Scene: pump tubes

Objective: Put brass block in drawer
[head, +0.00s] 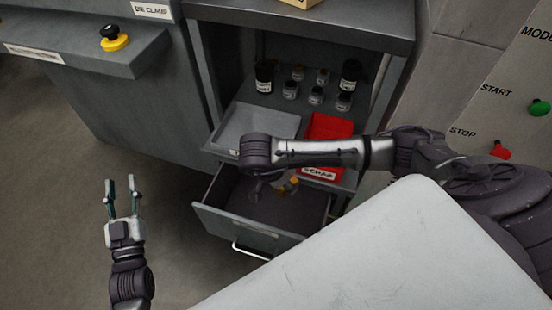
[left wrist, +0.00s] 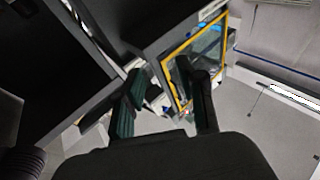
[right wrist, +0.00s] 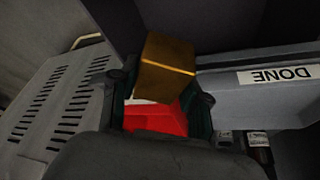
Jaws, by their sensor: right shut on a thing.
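The brass block (right wrist: 166,68) is between the fingers of my right gripper (right wrist: 160,92), which is shut on it. In the head view, small gold patches of the block (head: 293,181) show beside the dark gripper, over the open grey drawer (head: 233,222). Whether the block is inside the drawer or just above it I cannot tell. My right forearm hides part of the drawer's back. My left gripper (head: 122,196) is open and empty, left of the drawer, with its fingers apart in the left wrist view (left wrist: 162,100).
A grey tray (head: 232,125) and a red scrap bin (head: 331,126) sit on the shelf above the drawer. A DONE label (right wrist: 276,75) shows in the right wrist view. Several jars (head: 316,95) stand behind. Start (head: 540,107) and stop buttons are on the right.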

